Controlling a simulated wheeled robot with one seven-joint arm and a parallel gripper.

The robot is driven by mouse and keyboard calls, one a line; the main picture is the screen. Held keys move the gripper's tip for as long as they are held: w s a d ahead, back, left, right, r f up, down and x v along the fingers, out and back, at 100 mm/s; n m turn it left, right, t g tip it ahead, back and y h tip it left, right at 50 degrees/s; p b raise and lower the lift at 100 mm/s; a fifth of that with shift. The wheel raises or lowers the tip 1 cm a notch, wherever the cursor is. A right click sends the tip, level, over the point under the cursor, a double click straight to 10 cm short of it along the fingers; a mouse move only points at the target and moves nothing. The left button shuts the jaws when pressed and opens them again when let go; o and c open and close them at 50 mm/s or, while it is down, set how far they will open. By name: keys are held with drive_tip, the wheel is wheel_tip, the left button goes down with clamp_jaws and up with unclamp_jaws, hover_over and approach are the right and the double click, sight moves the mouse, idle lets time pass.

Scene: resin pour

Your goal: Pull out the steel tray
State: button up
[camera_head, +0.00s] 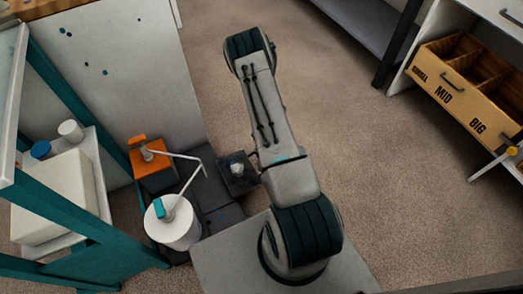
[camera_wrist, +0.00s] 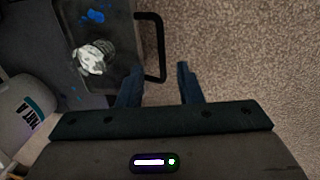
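The steel tray (camera_head: 243,187) is a dark, flat, squarish piece low on the floor side, beside my arm in the head view. In the wrist view the tray (camera_wrist: 123,35) fills the upper left, with blue stains and a crumpled pale clear cup-like thing (camera_wrist: 92,57) on it. A black bar handle (camera_wrist: 160,45) sticks out from its right edge. My gripper (camera_wrist: 159,68) is open. The handle's lower end shows between its two fingers in the picture; I cannot tell their depth or any contact. In the head view my gripper is hidden by my arm.
A teal frame (camera_head: 60,205) stands further left. An open wooden drawer (camera_head: 466,88) is at upper right. Carpet is clear right of the tray.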

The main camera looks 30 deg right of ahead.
wheel_tip(320, 180, up, 6)
drive_tip(key=d+p, duration=0.1)
drive_tip(key=shift+d+r+p, duration=0.1)
drive_tip(key=shift+r+p, duration=0.1)
drive_tip(key=shift+p, duration=0.1)
idle(0.3)
drive_tip(key=s+a+r+n+p, duration=0.1)
drive_tip(key=a+r+n+p, duration=0.4)
drive_tip(key=r, duration=1)
drive_tip(key=a+r+n+t+y+p, duration=0.1)
drive_tip(key=a+r+n+p, duration=0.35)
drive_tip(key=r, duration=0.95)
drive_tip(key=s+a+r+n+p, duration=0.1)
drive_tip(key=a+r+n+p, duration=0.35)
drive_tip(key=r, duration=1.05)
drive_tip(key=s+a+r+n+t+h+p, duration=0.1)
drive_tip(key=s+r+n+p, duration=0.6)
drive_tip(key=r, duration=0.7)
drive_tip(key=s+a+r+n+h+p, duration=0.1)
drive_tip(key=s+r+n+h+p, duration=0.1)
drive_tip(key=s+r+n+p, duration=0.6)
drive_tip(key=s+r+n, duration=0.3)
drive_tip(key=r+n, duration=0.3)
drive_tip(key=shift+s+r+n+t, duration=0.25)
drive_tip(key=shift+r+n+t, duration=0.05)
drive_tip(key=shift+r+t, duration=0.1)
